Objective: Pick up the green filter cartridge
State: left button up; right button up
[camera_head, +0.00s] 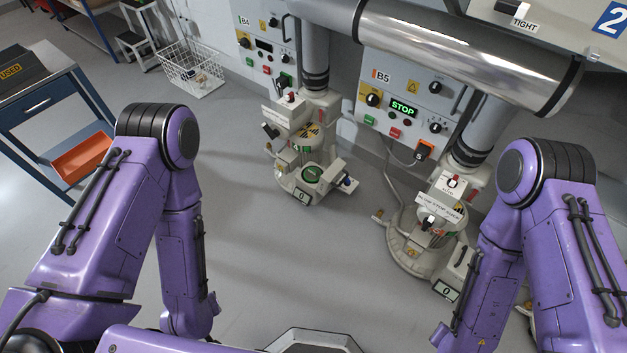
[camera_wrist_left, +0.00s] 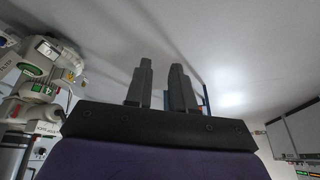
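A blower with green parts also shows at the left of the left wrist view (camera_wrist_left: 40,88). My left gripper (camera_wrist_left: 161,80) is open in the left wrist view, with a narrow empty gap between its fingers. It is apart from the blower. Both forearms hang down in the head view, and neither gripper shows there. No separate green cartridge is clearly visible.
The B5 blower (camera_head: 425,245) stands to the right, with its lit panel (camera_head: 403,107) behind. A large metal pipe (camera_head: 460,50) runs above. A blue cart (camera_head: 40,97) with an orange bin (camera_head: 83,157) is at left. A wire basket (camera_head: 192,70) stands behind. The middle floor is clear.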

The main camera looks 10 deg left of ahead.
aim_at(312, 175)
jog(key=z, duration=0.05)
jog(key=k, duration=0.6)
jog(key=u, duration=0.55)
jog(key=i, duration=1.1)
jog(key=z, duration=0.85)
jog(key=i, duration=0.65)
